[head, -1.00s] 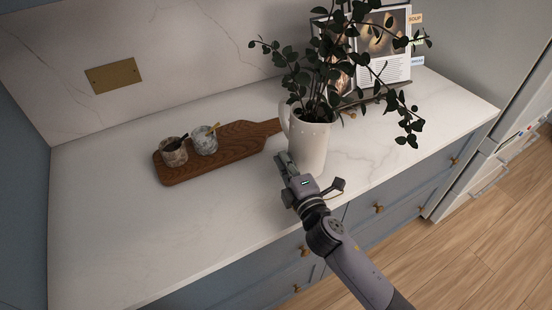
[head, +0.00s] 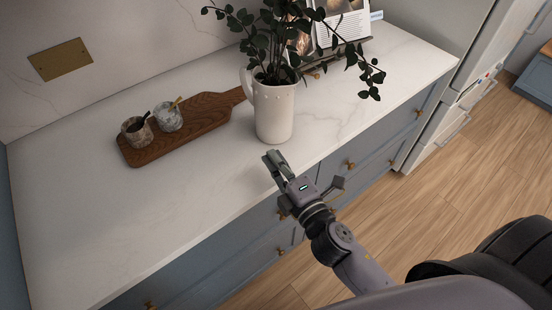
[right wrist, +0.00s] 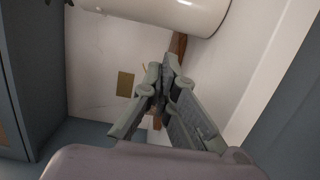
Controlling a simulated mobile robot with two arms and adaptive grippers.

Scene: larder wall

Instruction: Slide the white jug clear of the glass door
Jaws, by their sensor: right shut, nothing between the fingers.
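The white jug (head: 273,112) stands upright on the pale counter, with dark green leafy stems (head: 283,40) in it. Its handle is on its left side. In the right wrist view the jug (right wrist: 185,12) shows at the top edge. My right gripper (head: 273,158) is shut and empty, just in front of the jug's base at the counter's front edge. A small gap shows between them. In the right wrist view its fingers (right wrist: 166,75) meet at the tips. My left gripper is not in view. No glass door can be made out.
A wooden board (head: 185,139) with two small marbled pots (head: 168,116) lies left of the jug. A book on a stand (head: 342,27) is behind it to the right. The counter (head: 90,220) is bare at front left. A white fridge (head: 440,120) stands at right.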

